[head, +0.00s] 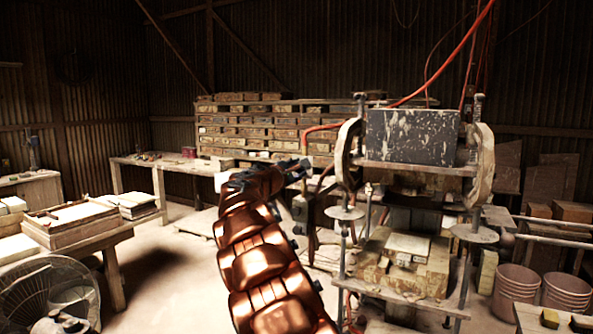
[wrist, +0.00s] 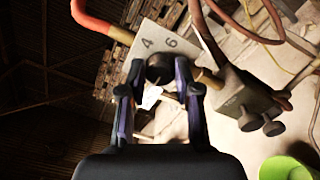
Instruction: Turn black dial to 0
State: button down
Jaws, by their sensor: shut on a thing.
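The black dial (wrist: 159,70) sits in front of a pale metal plate (wrist: 185,30) in the wrist view. The numbers 4 and 6 show on the plate above the dial. The dial's pointer and a 0 mark cannot be made out. My gripper (wrist: 160,80) has a finger on each side of the dial and is shut on it. In the head view my gripper (head: 296,169) is at the left side of the press (head: 412,137), beside a control box (head: 300,209). The dial is hidden there behind my gripper.
A red hose (wrist: 98,22) joins the plate at upper left in the wrist view. A box with dark knobs (wrist: 247,110) and loose hoses lie to the right, with a green bucket (wrist: 287,168) below. A fan (head: 50,290) stands at lower left in the head view.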

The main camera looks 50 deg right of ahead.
jog(key=c, duration=0.8)
grip_release()
jog(key=v, duration=1.2)
